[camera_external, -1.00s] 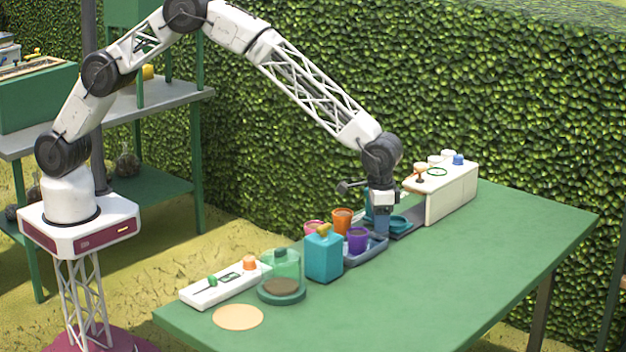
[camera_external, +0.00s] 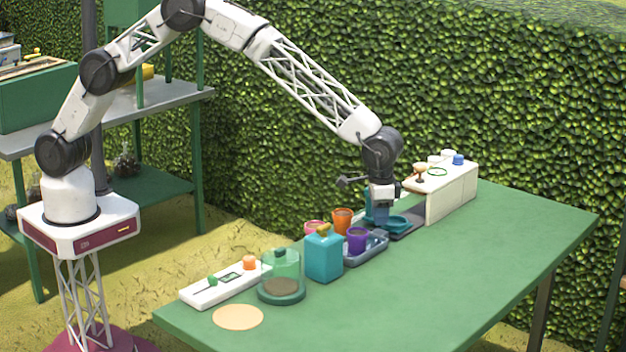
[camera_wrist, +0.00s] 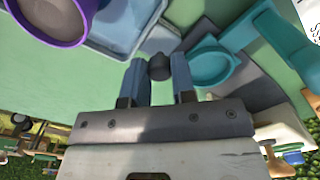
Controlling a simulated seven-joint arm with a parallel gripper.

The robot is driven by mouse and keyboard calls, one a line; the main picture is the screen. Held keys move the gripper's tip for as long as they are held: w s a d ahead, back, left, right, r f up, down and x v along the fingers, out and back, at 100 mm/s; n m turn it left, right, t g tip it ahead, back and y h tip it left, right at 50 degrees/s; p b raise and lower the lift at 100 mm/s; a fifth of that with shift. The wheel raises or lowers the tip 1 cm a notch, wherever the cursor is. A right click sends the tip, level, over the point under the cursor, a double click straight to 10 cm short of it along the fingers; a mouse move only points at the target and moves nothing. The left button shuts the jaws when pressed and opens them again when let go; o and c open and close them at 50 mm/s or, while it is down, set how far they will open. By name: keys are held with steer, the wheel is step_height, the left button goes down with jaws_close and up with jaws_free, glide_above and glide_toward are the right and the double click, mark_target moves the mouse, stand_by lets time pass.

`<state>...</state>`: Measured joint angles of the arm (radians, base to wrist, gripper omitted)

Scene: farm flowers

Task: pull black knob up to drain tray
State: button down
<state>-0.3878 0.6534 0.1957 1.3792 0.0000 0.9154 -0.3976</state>
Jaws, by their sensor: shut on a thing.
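The black knob (camera_wrist: 159,67) is between the two blue fingers of my gripper (camera_wrist: 160,75) in the wrist view, and the gripper is shut on it. In the external view my gripper (camera_external: 380,222) points down at the far end of the blue-grey tray (camera_external: 374,251); the knob is hidden there. The tray also shows at the top of the wrist view (camera_wrist: 128,28). A purple pot (camera_external: 357,240) stands in the tray. Whether the knob has risen from its seat, and any water in the tray, cannot be told.
A teal round vessel (camera_wrist: 207,68) is close beside my gripper. An orange pot (camera_external: 342,219) and a teal box (camera_external: 323,257) stand near the tray. A white unit (camera_external: 445,190) is behind to the right. The table's right front (camera_external: 480,260) is clear.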

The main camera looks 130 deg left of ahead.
steer(key=shift+r, duration=0.3)
steer(key=c, duration=1.2)
jaws_free()
steer(key=shift+o, duration=1.3)
steer(key=shift+f, duration=0.1)
steer(key=shift+r, duration=0.2)
steer(key=shift+r, duration=3.75)
